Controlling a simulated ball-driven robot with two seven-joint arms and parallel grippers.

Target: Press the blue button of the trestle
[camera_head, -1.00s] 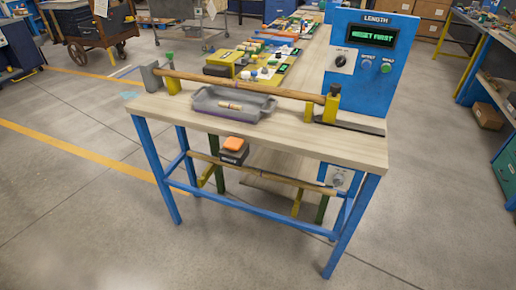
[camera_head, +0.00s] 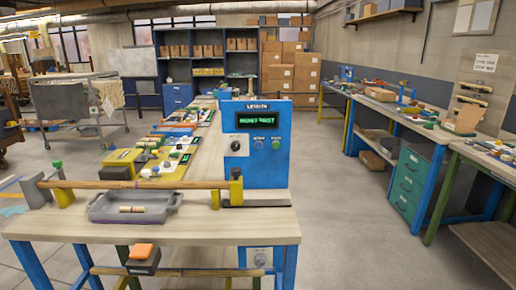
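The trestle (camera_head: 230,225) is a wood-topped bench with blue legs, in the lower left. A blue panel (camera_head: 255,170) marked LENGTH stands at its back right, with a dark display (camera_head: 258,116) showing green text that ends in FIRST. Below the display are a black knob (camera_head: 235,146), a small blue button (camera_head: 258,144) and a green button (camera_head: 276,144). A wooden rod (camera_head: 130,184) lies level across yellow supports on the top. Neither of my grippers is in view.
A grey tray (camera_head: 170,213) with a small wooden piece sits on the trestle. An orange pad (camera_head: 141,250) on a dark box is at its front edge. Open floor (camera_head: 345,240) lies to the right, before a bench with green drawers (camera_head: 408,184). Cartons (camera_head: 290,70) stand behind.

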